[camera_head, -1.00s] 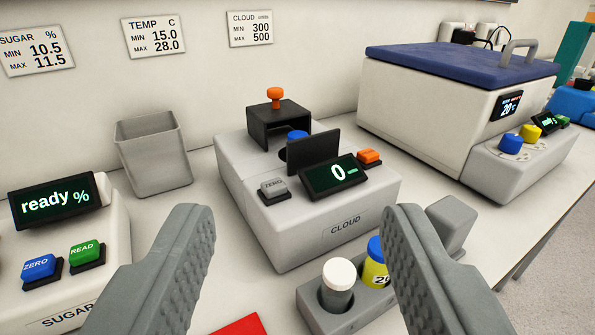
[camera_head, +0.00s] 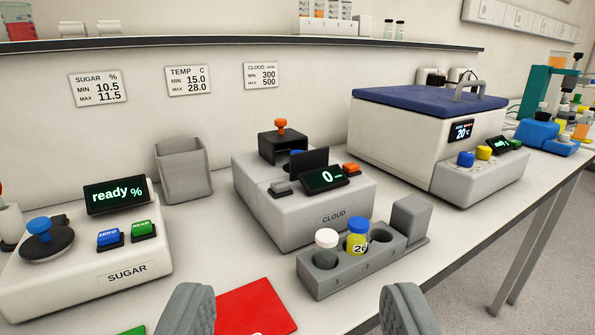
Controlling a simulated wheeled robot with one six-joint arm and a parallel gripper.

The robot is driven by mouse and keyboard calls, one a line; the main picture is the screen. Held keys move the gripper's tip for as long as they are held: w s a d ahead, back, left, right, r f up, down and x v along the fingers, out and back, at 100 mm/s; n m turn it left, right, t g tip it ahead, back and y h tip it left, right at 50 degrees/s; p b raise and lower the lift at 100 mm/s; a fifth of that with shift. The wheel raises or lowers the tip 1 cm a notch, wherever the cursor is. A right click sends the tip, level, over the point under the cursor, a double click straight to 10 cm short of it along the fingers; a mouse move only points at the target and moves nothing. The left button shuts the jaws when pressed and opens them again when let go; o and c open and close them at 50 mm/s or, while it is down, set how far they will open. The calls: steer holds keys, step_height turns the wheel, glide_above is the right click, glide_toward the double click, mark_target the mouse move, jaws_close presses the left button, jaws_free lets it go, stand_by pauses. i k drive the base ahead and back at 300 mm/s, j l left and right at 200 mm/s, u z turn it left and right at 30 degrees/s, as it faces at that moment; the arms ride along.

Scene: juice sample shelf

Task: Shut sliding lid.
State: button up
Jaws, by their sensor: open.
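The sliding lid (camera_head: 282,147) is a black hood with an orange knob (camera_head: 280,125) on top of the white CLOUD meter (camera_head: 300,217). The lid sits at the back of the meter. In front of it a blue cap (camera_head: 296,153) shows, partly hidden by a dark upright plate (camera_head: 309,160). The meter's display (camera_head: 321,179) reads 0. My gripper (camera_head: 297,305) is open and empty at the bottom of the view, in front of the meter and well apart from the lid.
A grey rack (camera_head: 377,250) with white-capped and blue-capped vials stands in front of the meter. A grey bin (camera_head: 183,172) and SUGAR meter (camera_head: 85,270) are left. A white box with a blue lid (camera_head: 430,97) is right. A shelf (camera_head: 240,42) runs above.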

mark_target(270, 143)
steer(key=j+z, duration=0.35)
steer(key=j, duration=0.35)
steer(key=j+z, duration=0.3)
steer(key=j, duration=0.4)
steer(key=j+z, duration=0.35)
steer(key=j, duration=0.35)
steer(key=k, duration=0.05)
